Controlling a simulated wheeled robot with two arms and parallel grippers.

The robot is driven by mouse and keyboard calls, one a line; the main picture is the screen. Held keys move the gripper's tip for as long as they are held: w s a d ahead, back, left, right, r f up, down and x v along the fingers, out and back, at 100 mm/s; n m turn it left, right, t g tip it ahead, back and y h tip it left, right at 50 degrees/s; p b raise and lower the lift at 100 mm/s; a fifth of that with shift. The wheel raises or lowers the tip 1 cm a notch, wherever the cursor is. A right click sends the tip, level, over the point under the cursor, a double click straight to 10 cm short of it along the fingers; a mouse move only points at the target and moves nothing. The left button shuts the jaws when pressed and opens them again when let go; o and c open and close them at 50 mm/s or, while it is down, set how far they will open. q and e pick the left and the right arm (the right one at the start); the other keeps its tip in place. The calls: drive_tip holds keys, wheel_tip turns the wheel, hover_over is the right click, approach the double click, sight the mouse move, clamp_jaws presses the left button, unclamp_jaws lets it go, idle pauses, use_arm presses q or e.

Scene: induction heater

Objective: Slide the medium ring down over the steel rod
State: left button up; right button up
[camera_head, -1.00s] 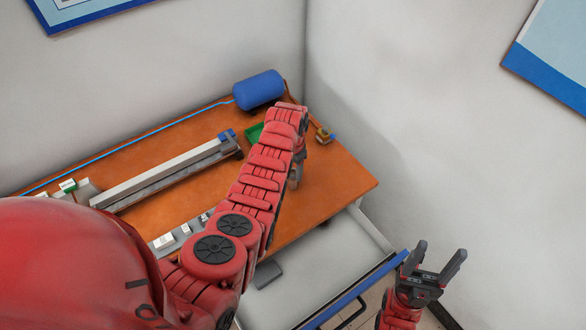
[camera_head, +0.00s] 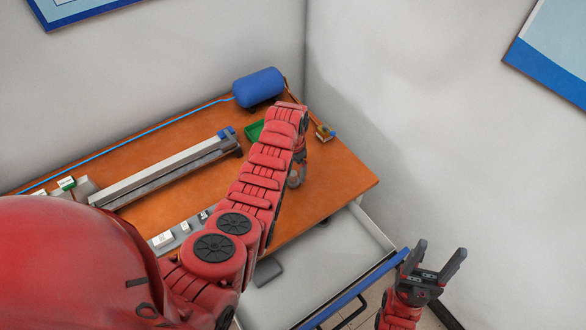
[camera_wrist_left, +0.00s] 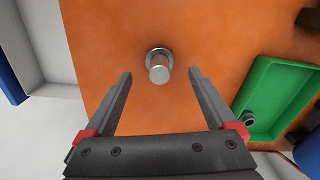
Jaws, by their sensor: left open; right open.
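The steel rod (camera_wrist_left: 159,68) is a short shiny cylinder, seen almost end-on from above in the left wrist view. A wider metal collar (camera_wrist_left: 157,53) shows around its far end near the orange table; I cannot tell whether this is the medium ring or part of the rod's base. My left gripper (camera_wrist_left: 160,73) is open, with one finger on each side of the rod and visible gaps to both. In the head view my left gripper (camera_head: 297,175) is small and partly hidden by my arm. My right gripper (camera_head: 438,268) is open and empty, off the table's front right.
A green tray (camera_wrist_left: 285,72) with a small dark metal ring-like piece (camera_wrist_left: 249,119) lies right of the rod. An open drawer (camera_head: 335,250) juts out in front.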

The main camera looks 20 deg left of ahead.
use_arm(q)
drive_tip(key=shift+r, duration=0.15)
drive_tip(key=shift+r, duration=0.25)
wheel_tip(320, 180, up, 6)
drive_tip(key=shift+f+b, duration=0.2)
drive_tip(key=shift+b, duration=1)
wheel_tip(320, 180, up, 11)
drive_tip(key=p, duration=0.6)
